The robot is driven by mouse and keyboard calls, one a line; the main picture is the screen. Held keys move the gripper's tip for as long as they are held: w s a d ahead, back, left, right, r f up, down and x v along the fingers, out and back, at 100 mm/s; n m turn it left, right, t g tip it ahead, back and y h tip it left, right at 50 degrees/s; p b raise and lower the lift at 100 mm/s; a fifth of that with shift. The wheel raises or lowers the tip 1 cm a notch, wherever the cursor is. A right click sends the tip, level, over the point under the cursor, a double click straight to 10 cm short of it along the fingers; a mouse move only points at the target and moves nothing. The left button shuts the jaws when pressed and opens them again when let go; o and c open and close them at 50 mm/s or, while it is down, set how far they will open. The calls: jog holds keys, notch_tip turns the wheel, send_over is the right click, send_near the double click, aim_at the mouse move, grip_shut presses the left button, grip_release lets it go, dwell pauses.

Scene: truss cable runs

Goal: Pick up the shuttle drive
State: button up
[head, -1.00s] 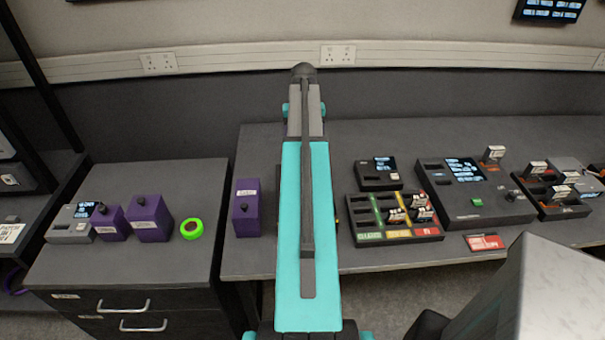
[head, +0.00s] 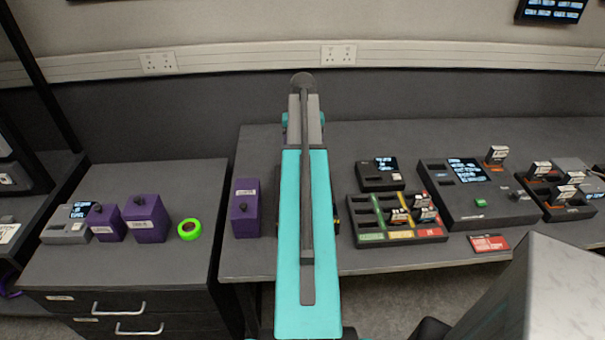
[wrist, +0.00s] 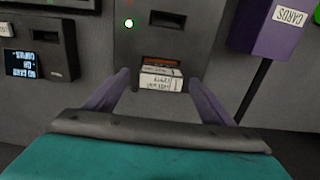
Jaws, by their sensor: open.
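In the wrist view, a small drive with a white label and an orange-red edge (wrist: 162,80) sits in a slot of a dark grey device (wrist: 133,45) and sticks out of it. The label is too small to read, so I cannot confirm that it is the shuttle drive. My gripper (wrist: 159,78) is open, with one purple finger on each side of this drive. I see no firm contact between the fingers and the drive. In the head view, my own arm covers the middle of the bench and hides this device and the gripper's fingers.
A green light and an empty slot show on the device. A purple box labelled CARDS (wrist: 270,25) and a unit with a small screen (wrist: 38,60) flank it. In the head view, a sorting tray (head: 400,238), a large console (head: 480,205) and a red card (head: 489,243) lie right of my arm.

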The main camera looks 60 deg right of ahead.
jog(key=shift+f+b, duration=0.45)
jog(key=shift+f, duration=0.55)
grip_shut()
jog(key=shift+r, duration=0.1)
jog(key=shift+r+p, duration=3.4)
jog(key=shift+r, duration=1.6)
